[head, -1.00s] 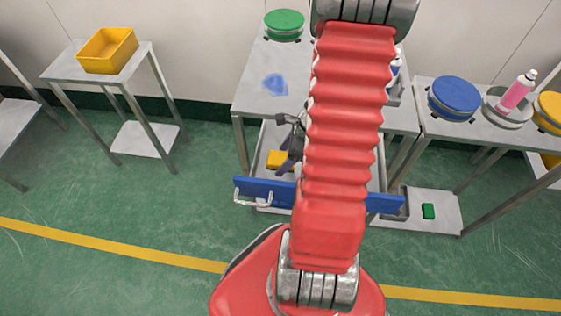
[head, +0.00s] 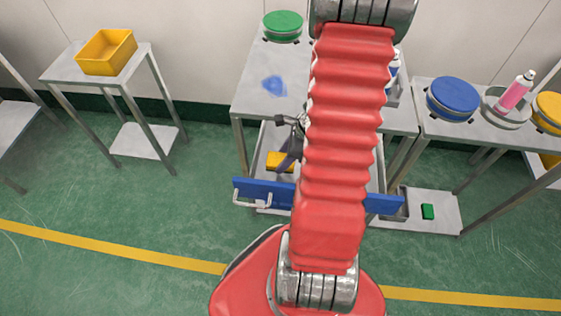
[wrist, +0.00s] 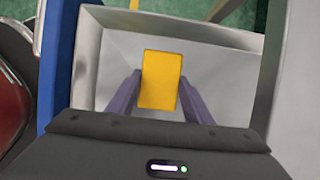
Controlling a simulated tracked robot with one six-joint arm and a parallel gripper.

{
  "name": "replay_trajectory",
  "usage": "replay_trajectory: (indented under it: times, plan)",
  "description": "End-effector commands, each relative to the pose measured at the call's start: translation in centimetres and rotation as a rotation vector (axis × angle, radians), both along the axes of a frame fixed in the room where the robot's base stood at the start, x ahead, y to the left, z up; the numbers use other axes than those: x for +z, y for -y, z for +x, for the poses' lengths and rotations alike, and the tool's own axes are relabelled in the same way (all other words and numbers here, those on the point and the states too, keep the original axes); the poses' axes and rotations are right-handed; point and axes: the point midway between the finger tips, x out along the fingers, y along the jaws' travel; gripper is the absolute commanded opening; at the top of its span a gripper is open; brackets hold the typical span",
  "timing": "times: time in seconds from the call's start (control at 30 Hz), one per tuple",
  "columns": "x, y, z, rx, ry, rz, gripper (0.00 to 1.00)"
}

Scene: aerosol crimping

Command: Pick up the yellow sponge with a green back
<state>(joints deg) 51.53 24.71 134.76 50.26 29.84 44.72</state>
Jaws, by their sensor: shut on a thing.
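The yellow sponge (head: 279,161) lies in the open grey drawer behind the blue drawer front. In the wrist view the sponge (wrist: 160,80) shows its plain yellow face, and no green back is visible. My gripper (wrist: 160,84) is shut on the sponge, with one purple-grey finger against each long side. In the head view the gripper is partly hidden by my red arm. I cannot tell whether the sponge is clear of the drawer floor.
The blue drawer front (head: 268,190) and the drawer's grey walls (wrist: 88,60) surround the gripper. A small green block (head: 428,211) lies on a low shelf at right. A blue cloth (head: 274,86) lies on the table above. A yellow bin (head: 107,52) stands at left.

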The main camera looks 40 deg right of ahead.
Motion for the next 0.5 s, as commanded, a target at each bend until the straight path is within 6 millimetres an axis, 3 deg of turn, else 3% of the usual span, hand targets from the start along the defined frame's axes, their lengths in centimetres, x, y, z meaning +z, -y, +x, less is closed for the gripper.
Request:
replay_trajectory:
  times: [0.27,0.5]
  plan:
    - [0.8,0.0,0.0,0.0,0.001,-0.002,0.25]
    - [3.3,0.1,0.0,0.002,0.002,-0.003,0.25]
